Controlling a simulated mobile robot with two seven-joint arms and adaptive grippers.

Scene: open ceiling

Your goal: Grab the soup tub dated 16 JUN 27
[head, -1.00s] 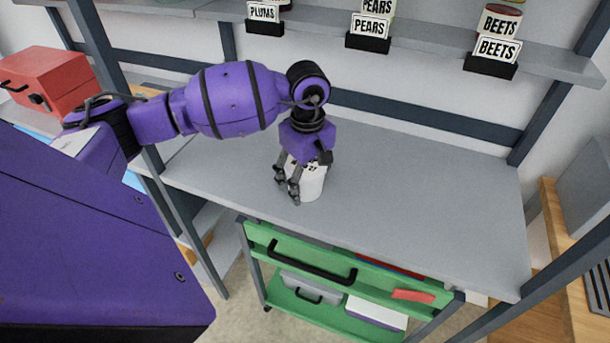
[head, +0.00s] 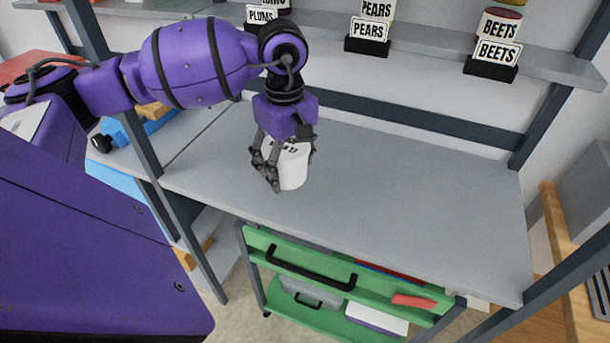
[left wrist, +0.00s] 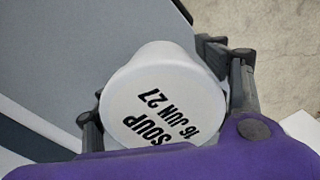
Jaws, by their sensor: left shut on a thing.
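The white soup tub (head: 293,169) is in my left gripper (head: 284,168), above the grey shelf in the head view. Its lid faces the left wrist camera and reads "SOUP 16 JUN 27" on the tub (left wrist: 150,90). The left gripper's dark fingers (left wrist: 165,95) are shut around the tub's sides, one on each side. The tub is a little tilted in the head view. My right gripper does not show.
The grey shelf (head: 400,200) is otherwise bare, with free room to the right. Above it stand cans with labels PLUMS, PEARS (head: 371,27) and BEETS (head: 497,50). A green cart (head: 300,262) stands below the front edge. Dark uprights frame the shelf.

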